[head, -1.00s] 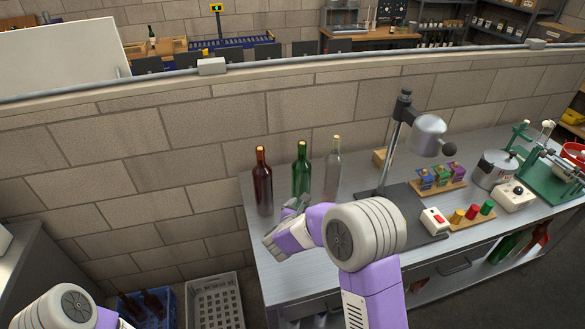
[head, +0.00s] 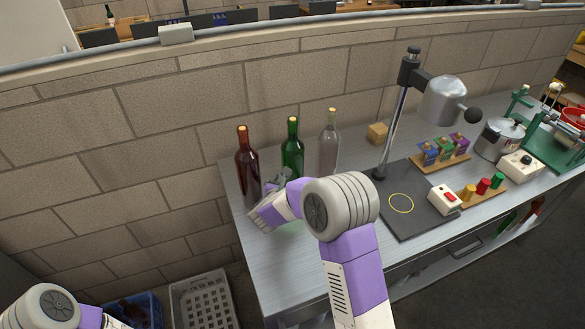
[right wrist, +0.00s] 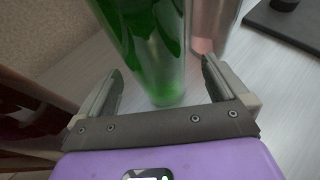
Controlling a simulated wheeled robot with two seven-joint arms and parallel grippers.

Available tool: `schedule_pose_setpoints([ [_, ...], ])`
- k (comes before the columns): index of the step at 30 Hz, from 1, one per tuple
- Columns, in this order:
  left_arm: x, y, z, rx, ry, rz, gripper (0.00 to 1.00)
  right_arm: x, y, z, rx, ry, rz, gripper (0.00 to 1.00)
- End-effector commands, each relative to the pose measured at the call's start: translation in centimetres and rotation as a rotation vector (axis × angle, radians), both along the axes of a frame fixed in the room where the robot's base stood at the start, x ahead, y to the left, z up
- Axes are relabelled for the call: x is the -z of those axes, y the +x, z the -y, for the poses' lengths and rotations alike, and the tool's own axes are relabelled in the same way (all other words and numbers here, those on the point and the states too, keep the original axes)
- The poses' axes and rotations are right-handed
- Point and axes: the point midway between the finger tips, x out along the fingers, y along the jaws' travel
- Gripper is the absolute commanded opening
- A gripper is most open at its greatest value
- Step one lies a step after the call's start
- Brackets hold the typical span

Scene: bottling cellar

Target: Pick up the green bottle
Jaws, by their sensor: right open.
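The green bottle (head: 292,147) stands upright on the metal workbench (head: 275,270), between a brown bottle and a clear one. My right gripper (head: 279,183) is low in front of it, partly hidden by its own wrist, and hides the bottle's lower part. In the right wrist view the green bottle (right wrist: 155,45) rises between the two spread fingers of my right gripper (right wrist: 161,70). The gripper is open, with a gap visible on the left side of the bottle; contact on the right cannot be told. Of my left arm only a link shows at bottom left; its gripper is out of view.
The brown bottle (head: 247,165) stands close on the left and the clear bottle (head: 329,145) close on the right. A stand with a dark base (head: 415,215) is further right. A block wall (head: 180,100) runs behind. A grey crate (head: 203,300) is below left.

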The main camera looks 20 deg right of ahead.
Motion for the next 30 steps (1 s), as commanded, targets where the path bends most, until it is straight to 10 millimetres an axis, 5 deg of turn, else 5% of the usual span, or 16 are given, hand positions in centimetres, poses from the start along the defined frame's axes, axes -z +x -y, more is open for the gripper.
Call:
schedule_pose_setpoints([
  [9,0.4,0.0,0.0,0.0,0.0,0.001,0.43,1.0,3.2,2.5,-0.001,0.0,0.0,1.0],
  [17,0.4,0.0,0.0,0.0,0.0,0.001,0.43,1.1,3.3,2.7,-0.001,0.0,0.0,1.0],
  [30,0.4,0.0,0.0,0.0,0.0,0.0,0.43,1.1,3.3,2.7,-0.001,0.0,0.0,0.34],
])
